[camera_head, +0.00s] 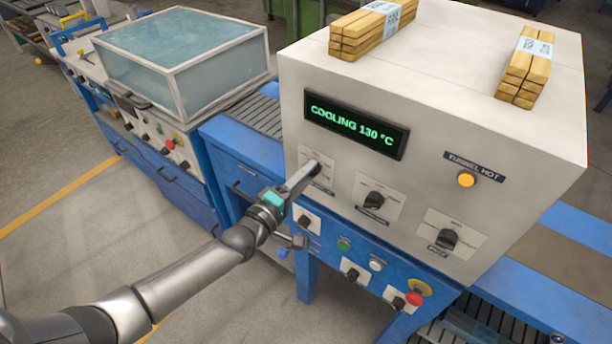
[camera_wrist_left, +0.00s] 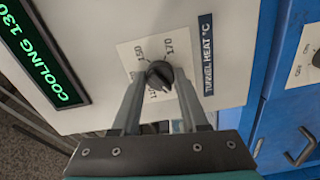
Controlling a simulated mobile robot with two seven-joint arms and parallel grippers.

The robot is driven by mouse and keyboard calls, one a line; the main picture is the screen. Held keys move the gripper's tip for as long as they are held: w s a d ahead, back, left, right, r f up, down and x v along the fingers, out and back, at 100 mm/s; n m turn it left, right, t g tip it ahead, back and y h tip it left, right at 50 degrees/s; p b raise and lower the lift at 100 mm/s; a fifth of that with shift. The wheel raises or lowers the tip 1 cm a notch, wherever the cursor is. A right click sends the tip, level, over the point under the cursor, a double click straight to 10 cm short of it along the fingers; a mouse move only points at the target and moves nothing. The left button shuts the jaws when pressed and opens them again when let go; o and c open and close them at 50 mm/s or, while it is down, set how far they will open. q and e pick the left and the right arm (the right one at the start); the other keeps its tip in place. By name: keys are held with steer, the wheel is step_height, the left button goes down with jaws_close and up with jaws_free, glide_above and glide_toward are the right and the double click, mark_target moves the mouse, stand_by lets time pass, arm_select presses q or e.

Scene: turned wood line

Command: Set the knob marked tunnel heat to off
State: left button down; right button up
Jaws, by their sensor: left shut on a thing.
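The tunnel heat knob (camera_wrist_left: 159,75) is black and sits on a white dial plate with 150 and 170 readable. Its dark label (camera_wrist_left: 206,55) reads TUNNEL HEAT °C. In the head view the knob (camera_head: 315,167) is the leftmost of three on the white cabinet front, partly covered by my fingers. My left gripper (camera_wrist_left: 160,84) is shut on the knob, one finger on each side. In the head view the gripper (camera_head: 305,178) reaches it from the lower left. The knob's pointer and off mark cannot be made out. My right gripper is not in view.
The display (camera_head: 356,124) reads COOLING 130 °C. Two other black knobs, a middle one (camera_head: 375,200) and a right one (camera_head: 446,239), share the panel. An amber lamp (camera_head: 466,180) sits under a TUNNEL HOT label. A blue control strip (camera_head: 330,253) with switches and buttons lies below.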

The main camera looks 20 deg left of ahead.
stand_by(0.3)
arm_select(q)
steer(key=shift+c, duration=2.1)
jaws_free()
steer(key=v, duration=1.5)
steer(key=shift+s, duration=0.15)
steer(key=s+a+f+m+g+y+b, duration=0.1)
steer(key=s+f+m+g+y+b, duration=0.15)
steer(key=f, duration=0.85)
steer(key=s+a+f+m+g+y+b, duration=0.1)
steer(key=s+a+f+m+g, duration=0.2)
steer(key=f, duration=0.8)
steer(key=s+f+m+g+y+b, duration=0.25)
steer(key=s+f, duration=0.25)
steer(key=f, duration=0.6)
steer(key=s+d+f+m+g+b, duration=0.1)
steer(key=s+d+f+m+g, duration=0.1)
steer(key=s+f, duration=0.6)
steer(key=s+d+f+m+g+b, duration=0.2)
steer(key=s+f+m+g, duration=0.3)
steer(key=s, duration=0.8)
step_height(320, 180, down, 3)
steer(key=shift+s+d+f+g, duration=0.1)
steer(key=shift+s+d+g, duration=0.25)
steer(key=shift+g, duration=0.15)
